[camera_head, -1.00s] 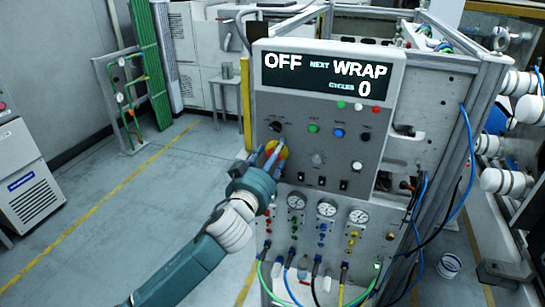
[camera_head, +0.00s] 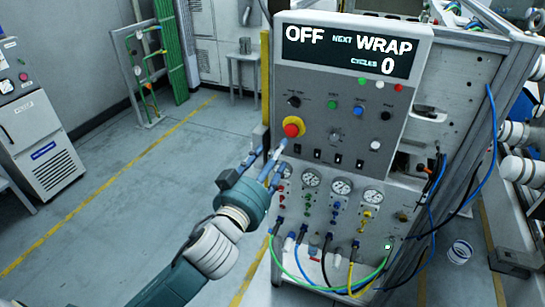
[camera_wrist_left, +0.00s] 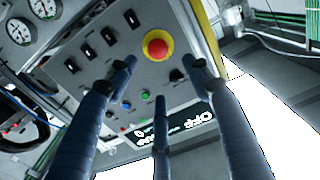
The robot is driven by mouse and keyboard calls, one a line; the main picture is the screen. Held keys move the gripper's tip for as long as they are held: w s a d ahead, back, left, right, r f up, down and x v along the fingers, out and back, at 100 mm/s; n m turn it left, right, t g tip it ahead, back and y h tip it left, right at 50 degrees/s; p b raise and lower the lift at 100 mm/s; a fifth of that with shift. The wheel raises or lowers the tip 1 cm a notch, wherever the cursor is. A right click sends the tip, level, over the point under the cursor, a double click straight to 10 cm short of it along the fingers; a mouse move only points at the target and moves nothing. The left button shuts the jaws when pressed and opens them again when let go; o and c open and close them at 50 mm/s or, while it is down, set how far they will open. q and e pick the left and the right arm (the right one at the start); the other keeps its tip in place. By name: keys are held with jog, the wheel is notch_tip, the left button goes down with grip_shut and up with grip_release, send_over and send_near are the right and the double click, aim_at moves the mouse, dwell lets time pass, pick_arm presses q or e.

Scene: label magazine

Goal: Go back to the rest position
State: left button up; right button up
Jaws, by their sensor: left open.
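My left gripper (camera_head: 268,158) is in front of the control panel (camera_head: 345,110), below and left of the red emergency-stop button (camera_head: 292,128) on its yellow disc. Its fingers are spread and hold nothing. In the left wrist view the open fingers (camera_wrist_left: 160,72) point toward the panel, and the red button (camera_wrist_left: 156,46) shows between them with a visible gap. The display (camera_head: 347,50) reads OFF, NEXT WRAP, CYCLES 0. My right gripper is in neither view.
Pressure gauges (camera_head: 342,187) and coloured hoses (camera_head: 340,285) are on the lower panel, right of my left arm. A yellow post (camera_head: 265,80) stands at the panel's left edge. Open floor (camera_head: 130,200) lies to the left, with a grey cabinet (camera_head: 35,135) beyond.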

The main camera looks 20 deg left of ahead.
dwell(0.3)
pick_arm(q)
jog(key=a+f+g+b, duration=0.25)
jog(key=f+g, duration=0.25)
jog(key=f, duration=2.2)
jog(key=s+a+f+g, duration=0.1)
jog(key=s+f, duration=0.2)
jog(key=f, duration=0.4)
jog(key=s+a+f+m+g+y, duration=0.1)
jog(key=s+f, duration=0.1)
jog(key=f, duration=0.5)
jog(key=s+a+f+g, duration=0.1)
jog(key=s+f+g, duration=0.15)
jog(key=f, duration=0.45)
jog(key=s+f+g+b, duration=0.2)
jog(key=s+f+g, duration=0.2)
jog(key=s+f, duration=1.6)
jog(key=s+d+f+g, duration=0.1)
jog(key=s+f, duration=0.3)
jog(key=s, duration=0.7)
jog(key=s+d+f+m+g+b, duration=0.1)
jog(key=s+f, duration=0.3)
jog(key=s, duration=0.6)
jog(key=shift+s+d+f+g, duration=0.15)
jog(key=shift+s+f+g, duration=0.25)
jog(key=shift+g, duration=0.35)
